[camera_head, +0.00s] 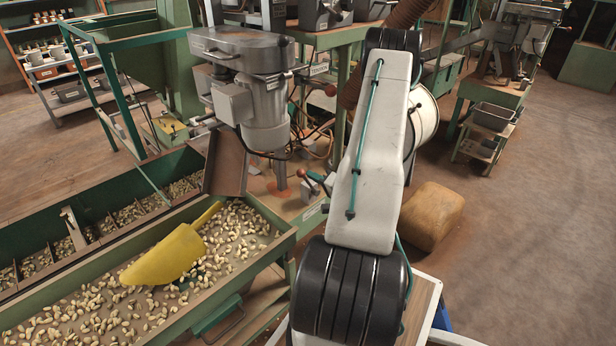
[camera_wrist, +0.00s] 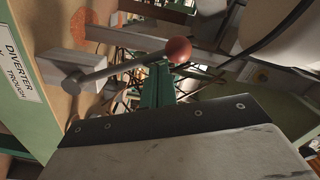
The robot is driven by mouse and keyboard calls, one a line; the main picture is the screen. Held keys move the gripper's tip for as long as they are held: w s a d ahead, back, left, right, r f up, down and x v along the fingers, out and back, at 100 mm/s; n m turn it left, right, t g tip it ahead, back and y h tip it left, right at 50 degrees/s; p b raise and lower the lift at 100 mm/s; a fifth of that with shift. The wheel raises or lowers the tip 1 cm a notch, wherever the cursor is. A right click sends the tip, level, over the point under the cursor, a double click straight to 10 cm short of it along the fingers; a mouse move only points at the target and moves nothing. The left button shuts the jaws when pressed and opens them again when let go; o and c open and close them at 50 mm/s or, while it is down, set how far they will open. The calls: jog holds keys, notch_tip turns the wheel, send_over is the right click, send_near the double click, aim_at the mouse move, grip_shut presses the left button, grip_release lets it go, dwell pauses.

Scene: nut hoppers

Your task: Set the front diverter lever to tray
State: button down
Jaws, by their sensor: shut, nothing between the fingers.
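The diverter lever shows in the wrist view as a grey rod (camera_wrist: 110,72) on a pale block, with a red ball knob (camera_wrist: 179,50) at its free end.
A green trough (camera_head: 262,244) of nuts with a yellow scoop (camera_head: 165,256) lies left of the lever. A grey machine (camera_head: 243,55) stands behind it. Another red-knobbed lever (camera_head: 330,90) is near the "TENSION" label. A brown sack (camera_head: 434,214) sits on open floor to the right.

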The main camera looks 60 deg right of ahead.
jog(key=shift+w+a+f, duration=0.1)
jog(key=shift+a, duration=0.1)
dwell(0.4)
jog(key=s+d+r, duration=0.1)
jog(key=s+r, duration=0.1)
jog(key=s, duration=0.9)
jog(key=shift+s+d+r, duration=0.15)
jog(key=shift+s+d, duration=0.05)
jog(key=shift+d, duration=0.15)
